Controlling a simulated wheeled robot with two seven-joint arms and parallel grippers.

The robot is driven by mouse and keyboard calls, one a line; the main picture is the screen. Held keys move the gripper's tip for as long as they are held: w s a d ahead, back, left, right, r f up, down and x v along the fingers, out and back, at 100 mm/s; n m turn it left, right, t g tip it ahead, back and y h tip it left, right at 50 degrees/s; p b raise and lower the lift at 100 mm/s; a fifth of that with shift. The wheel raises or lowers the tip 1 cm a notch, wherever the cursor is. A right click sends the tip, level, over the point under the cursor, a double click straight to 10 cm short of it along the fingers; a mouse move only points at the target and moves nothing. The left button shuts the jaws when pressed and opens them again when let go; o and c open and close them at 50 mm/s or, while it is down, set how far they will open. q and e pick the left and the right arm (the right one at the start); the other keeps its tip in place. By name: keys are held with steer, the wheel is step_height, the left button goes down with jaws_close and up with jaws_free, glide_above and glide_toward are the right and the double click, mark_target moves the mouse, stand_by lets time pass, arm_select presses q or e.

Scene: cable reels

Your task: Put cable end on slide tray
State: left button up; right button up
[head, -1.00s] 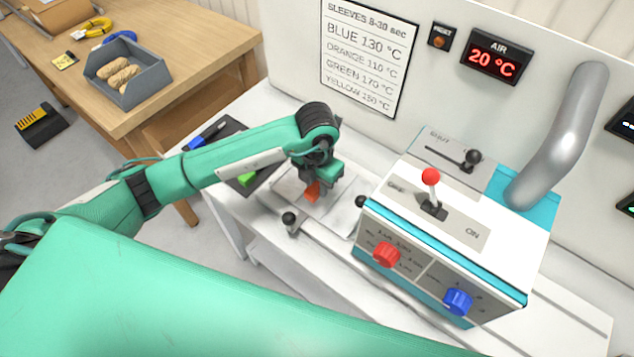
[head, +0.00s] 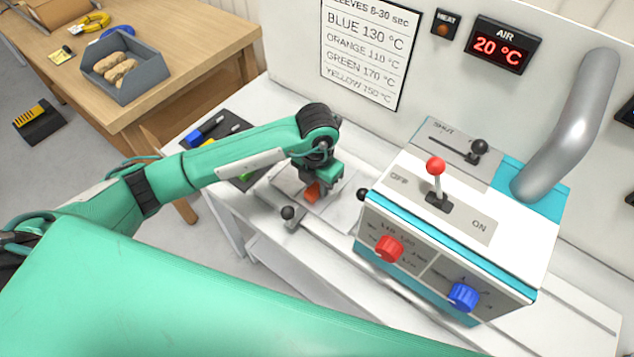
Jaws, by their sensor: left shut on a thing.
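The slide tray (head: 283,184) is a pale grey plate on the white bench, left of the heater box, with a black knob (head: 288,212) at its front. My left gripper (head: 316,186) points down over the tray. It is shut on a small orange piece (head: 312,193), which looks like the cable end. The piece is low, at or just above the tray surface; I cannot tell if it touches. The fingers partly hide it, and the rest of the cable is not clear. My right gripper is out of view.
The heater box (head: 450,215) with a red-tipped lever, red and blue dials and a silver pipe (head: 575,125) stands right of the tray. A dark mat (head: 222,128) with coloured sleeves lies behind my left arm. A wooden table (head: 190,60) holds a grey bin (head: 125,75).

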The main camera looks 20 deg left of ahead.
arm_select(q)
steer(key=shift+f, duration=0.3)
steer(key=o, duration=1.1)
steer(key=shift+r, duration=0.15)
steer(key=shift+w+r, duration=0.1)
steer(key=shift+r, duration=0.15)
step_height(320, 180, up, 24)
steer(key=p, duration=0.4)
